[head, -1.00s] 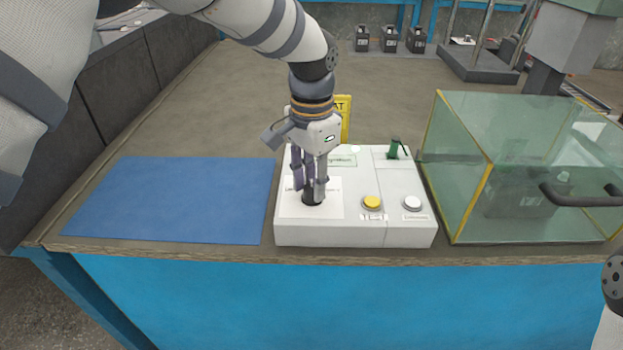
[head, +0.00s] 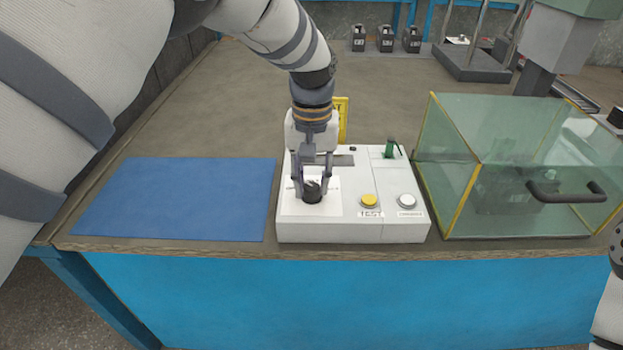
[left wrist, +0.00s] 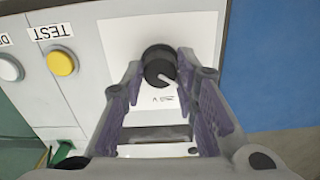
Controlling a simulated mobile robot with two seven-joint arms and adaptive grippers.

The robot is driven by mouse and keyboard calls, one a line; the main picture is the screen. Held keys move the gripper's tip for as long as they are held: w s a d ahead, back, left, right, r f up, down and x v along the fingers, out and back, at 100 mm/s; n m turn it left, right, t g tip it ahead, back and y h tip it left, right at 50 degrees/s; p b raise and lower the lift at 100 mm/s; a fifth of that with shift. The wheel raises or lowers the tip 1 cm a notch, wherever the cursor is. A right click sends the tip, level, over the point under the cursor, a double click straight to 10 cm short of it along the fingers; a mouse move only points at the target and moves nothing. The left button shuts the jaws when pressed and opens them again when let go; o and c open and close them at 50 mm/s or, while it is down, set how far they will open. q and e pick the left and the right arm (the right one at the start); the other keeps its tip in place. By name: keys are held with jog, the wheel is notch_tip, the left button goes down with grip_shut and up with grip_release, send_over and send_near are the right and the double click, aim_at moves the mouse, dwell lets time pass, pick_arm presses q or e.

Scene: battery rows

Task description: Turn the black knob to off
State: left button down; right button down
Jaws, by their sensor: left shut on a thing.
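The black knob (head: 312,191) stands on a white label plate at the left of the white control box (head: 330,232). In the left wrist view the knob (left wrist: 155,58) shows a white pointer mark aimed to the lower right, towards small print that I cannot read for sure. My left gripper (head: 311,193) comes down from above with one finger on each side of the knob, shut on it. Its purple-padded fingers also show in the left wrist view (left wrist: 158,75). My right gripper is out of view.
A yellow TEST button (head: 369,201), a white button (head: 407,202) and a green switch (head: 390,149) are on the same box. A blue mat (head: 175,200) lies left of it. A glass case (head: 455,180) with a dark handle stands to the right.

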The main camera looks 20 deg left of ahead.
aim_at(312, 187)
pick_arm(q)
jog(key=shift+n, duration=0.9)
jog(key=c, duration=1.2)
grip_release()
jog(key=shift+c, duration=0.2)
notch_tip(312, 187, up, 12)
jog(key=shift+f, duration=0.1)
